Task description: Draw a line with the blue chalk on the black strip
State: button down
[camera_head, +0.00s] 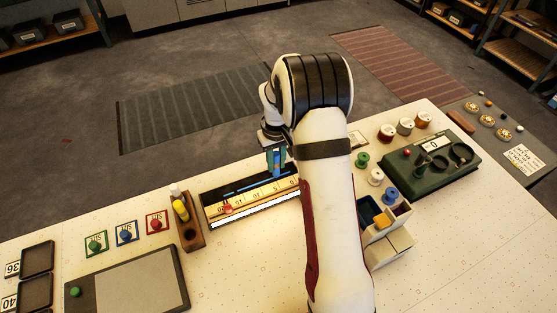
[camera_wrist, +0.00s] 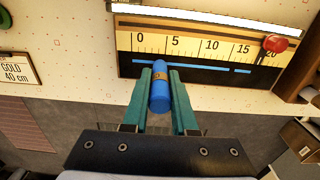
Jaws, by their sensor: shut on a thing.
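My gripper (camera_head: 276,162) is shut on the blue chalk (camera_wrist: 159,88), a blue stick with a tan band, held between teal fingers. The black strip (camera_wrist: 190,58) runs along a ruler (camera_wrist: 190,42) on a dark board; the strip also shows in the head view (camera_head: 213,198). A blue line (camera_wrist: 205,67) lies along the strip, with a small break near the 15 mark. The chalk's far end overlaps the line between the 0 and 5 marks in the wrist view. I cannot tell whether it touches the strip. My arm hides the board's right end in the head view.
A red knob (camera_wrist: 275,43) sits on the ruler near 20. A wooden holder (camera_head: 190,228) with yellow and white sticks stands left of the board. Thread spools (camera_head: 375,177) and a divided box (camera_head: 388,238) stand to the right.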

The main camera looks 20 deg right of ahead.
jog(key=shift+a+f, duration=0.1)
jog(key=shift+a, duration=0.9)
jog(key=shift+a, duration=0.15)
jog(key=shift+s+a, duration=0.1)
jog(key=shift+a, duration=0.8)
jog(key=shift+a, duration=0.9)
jog(key=shift+a, duration=0.15)
